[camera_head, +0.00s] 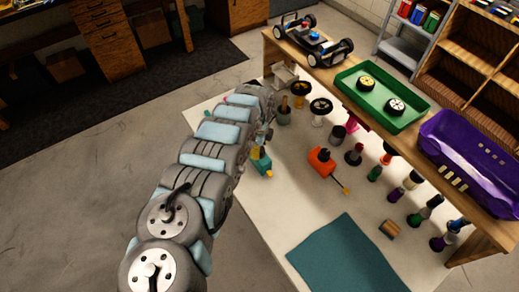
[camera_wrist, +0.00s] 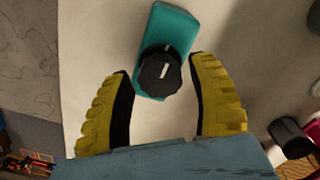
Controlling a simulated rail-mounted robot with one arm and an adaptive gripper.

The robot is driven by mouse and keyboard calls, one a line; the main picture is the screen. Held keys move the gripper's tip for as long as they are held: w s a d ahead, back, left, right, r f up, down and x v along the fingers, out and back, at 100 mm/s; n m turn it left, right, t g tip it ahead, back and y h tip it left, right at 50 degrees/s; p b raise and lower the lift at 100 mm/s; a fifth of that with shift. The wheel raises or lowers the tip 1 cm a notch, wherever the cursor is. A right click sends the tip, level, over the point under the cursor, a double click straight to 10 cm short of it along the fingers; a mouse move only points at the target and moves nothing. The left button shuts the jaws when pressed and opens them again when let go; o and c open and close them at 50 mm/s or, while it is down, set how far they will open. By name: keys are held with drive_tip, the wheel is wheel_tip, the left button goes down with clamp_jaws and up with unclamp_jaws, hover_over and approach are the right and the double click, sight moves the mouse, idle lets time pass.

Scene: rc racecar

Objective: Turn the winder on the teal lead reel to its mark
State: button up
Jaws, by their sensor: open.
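The teal lead reel (camera_wrist: 181,26) lies on the pale table, seen from above in the wrist view. My gripper (camera_wrist: 160,67) is open, one yellow finger on each side of the winder, with gaps between fingers and winder. In the head view the reel (camera_head: 263,168) is partly hidden by my arm and gripper (camera_head: 257,154).
A dark cylinder (camera_wrist: 290,137) is at lower right in the wrist view. A raised shelf holds a green tray (camera_head: 369,118) and purple car shell (camera_head: 465,150). A teal mat (camera_head: 345,258) lies in front.

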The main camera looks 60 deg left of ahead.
drive_tip(key=m+b, duration=0.1)
drive_tip(key=m, duration=0.5)
drive_tip(key=shift+m+b, duration=0.55)
drive_tip(key=shift+m, duration=2.35)
drive_tip(key=c, duration=1)
drive_tip(key=shift+w+d+r+n+p, duration=0.1)
drive_tip(key=shift+n+p, duration=0.25)
drive_tip(key=shift+n, duration=0.15)
drive_tip(key=shift+n+p, duration=0.3)
drive_tip(key=shift+n, duration=0.9)
